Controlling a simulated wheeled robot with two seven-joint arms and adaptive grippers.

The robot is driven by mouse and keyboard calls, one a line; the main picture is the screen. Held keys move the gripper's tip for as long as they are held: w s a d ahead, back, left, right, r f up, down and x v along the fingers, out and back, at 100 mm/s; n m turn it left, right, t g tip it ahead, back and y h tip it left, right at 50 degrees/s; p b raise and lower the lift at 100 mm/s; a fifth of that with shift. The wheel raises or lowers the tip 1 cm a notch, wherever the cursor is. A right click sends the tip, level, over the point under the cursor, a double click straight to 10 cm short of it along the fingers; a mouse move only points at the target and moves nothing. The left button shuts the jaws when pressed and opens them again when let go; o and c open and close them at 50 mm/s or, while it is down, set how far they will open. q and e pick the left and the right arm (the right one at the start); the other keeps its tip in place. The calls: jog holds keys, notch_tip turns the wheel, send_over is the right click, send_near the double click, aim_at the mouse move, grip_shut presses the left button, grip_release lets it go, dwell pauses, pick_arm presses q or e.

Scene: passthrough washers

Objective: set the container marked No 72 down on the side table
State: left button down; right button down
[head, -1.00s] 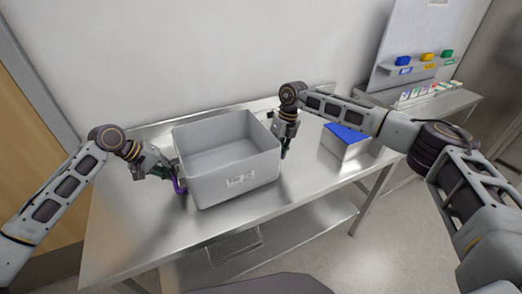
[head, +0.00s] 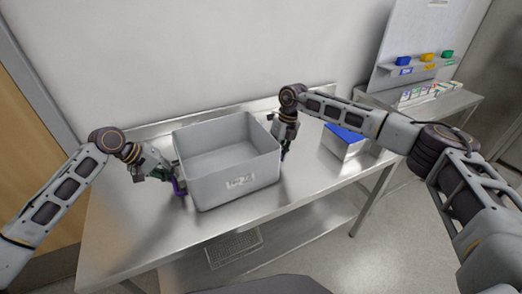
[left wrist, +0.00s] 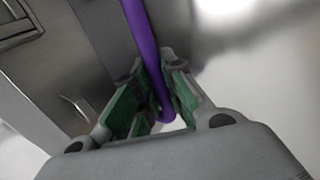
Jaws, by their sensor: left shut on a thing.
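A grey open-topped container (head: 240,202) is at the middle of the steel table (head: 135,240), upright and empty as far as I see. Whether it rests on the top or hangs just above it, I cannot tell. A white label (head: 240,181) is on its front, too small to read surely. My left gripper (head: 172,180) is shut on the purple handle (left wrist: 143,50) at the container's left side; the left wrist view shows the handle between the green pads (left wrist: 155,105). My right gripper (head: 284,153) points down at the container's right side; its fingers are too small to judge.
A box with a blue top (head: 345,133) stands on the table right of the container. A second steel table (head: 462,103) at the back right carries small packets, with coloured bins (head: 427,57) above. A wall runs behind. Bare tabletop lies front left.

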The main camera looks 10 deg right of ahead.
pick_arm(q)
jog(key=shift+a+f, duration=0.15)
pick_arm(e)
jog(key=shift+d+f, duration=0.15)
jog(key=shift+f, duration=0.05)
pick_arm(q)
jog(key=c, duration=1.9)
grip_release()
jog(key=shift+f, duration=0.1)
pick_arm(e)
jog(key=c, duration=1.9)
grip_release()
jog(key=shift+f, duration=0.1)
pick_arm(q)
jog(key=o, duration=0.4)
pick_arm(e)
jog(key=o, duration=0.4)
pick_arm(q)
jog(key=shift+r, duration=0.2)
jog(key=v, duration=1.1)
jog(key=shift+s+a+r, duration=0.15)
jog(key=shift+s+r, duration=0.05)
jog(key=shift+r, duration=0.1)
pick_arm(e)
jog(key=shift+r, duration=0.2)
notch_tip(320, 180, up, 12)
jog(key=d, duration=0.2)
jog(key=shift+w+f, duration=0.2)
jog(key=shift+w, duration=0.1)
